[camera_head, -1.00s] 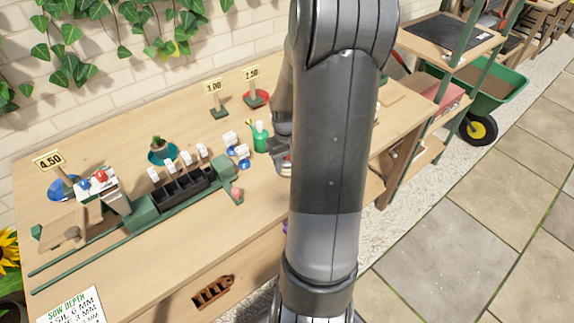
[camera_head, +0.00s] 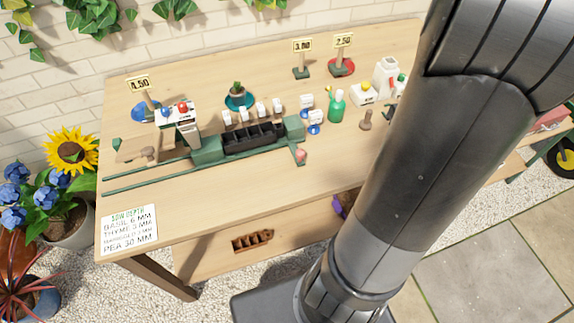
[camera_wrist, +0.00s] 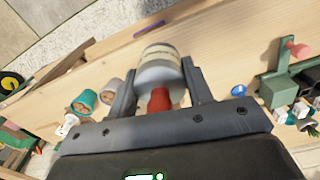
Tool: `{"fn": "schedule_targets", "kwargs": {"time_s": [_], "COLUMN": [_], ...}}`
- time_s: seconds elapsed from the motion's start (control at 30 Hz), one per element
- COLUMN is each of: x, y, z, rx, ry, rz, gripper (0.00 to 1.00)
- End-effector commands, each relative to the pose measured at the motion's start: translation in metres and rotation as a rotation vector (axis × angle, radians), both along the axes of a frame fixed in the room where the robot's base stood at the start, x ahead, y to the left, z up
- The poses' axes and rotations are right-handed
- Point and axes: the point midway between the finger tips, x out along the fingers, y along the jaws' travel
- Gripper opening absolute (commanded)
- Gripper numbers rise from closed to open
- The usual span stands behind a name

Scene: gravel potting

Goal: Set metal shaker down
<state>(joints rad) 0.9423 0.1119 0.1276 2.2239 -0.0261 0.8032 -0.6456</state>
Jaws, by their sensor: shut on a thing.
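The metal shaker (camera_wrist: 158,66) is a pale silvery cylinder with a label band and a red part at its near end. In the wrist view it is between the two dark fingers of my gripper (camera_wrist: 162,62), which is shut on it. Wooden tabletop (camera_wrist: 225,65) shows around and beyond it. I cannot tell how high the shaker is above the wood. In the head view my arm hides the shaker and most of the gripper; the same tabletop (camera_head: 220,195) spreads out left of the arm.
A green bottle (camera_head: 337,106), a white box with a yellow button (camera_head: 363,94) and a white container (camera_head: 387,70) stand near the arm. A black seed tray (camera_head: 255,137) sits in a green rail fixture. Small pots (camera_wrist: 83,102) lie left of my gripper. The front tabletop is clear.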

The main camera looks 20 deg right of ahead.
Motion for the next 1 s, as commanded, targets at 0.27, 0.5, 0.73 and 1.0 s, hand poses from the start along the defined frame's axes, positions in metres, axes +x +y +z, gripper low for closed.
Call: {"fn": "schedule_targets", "kwargs": {"time_s": [0.27, 0.5, 0.73, 1.0], "x": [0.035, 0.067, 0.087, 0.095], "y": [0.046, 0.110, 0.174, 0.250], "z": [0.001, 0.001, 0.001, 0.002], "rx": [-0.001, -0.001, -0.001, -0.001], "ry": [0.001, 0.001, 0.001, 0.000], "rz": [0.108, 0.242, 0.369, 0.518], "gripper": [0.21, 0.21, 0.21, 0.21]}}
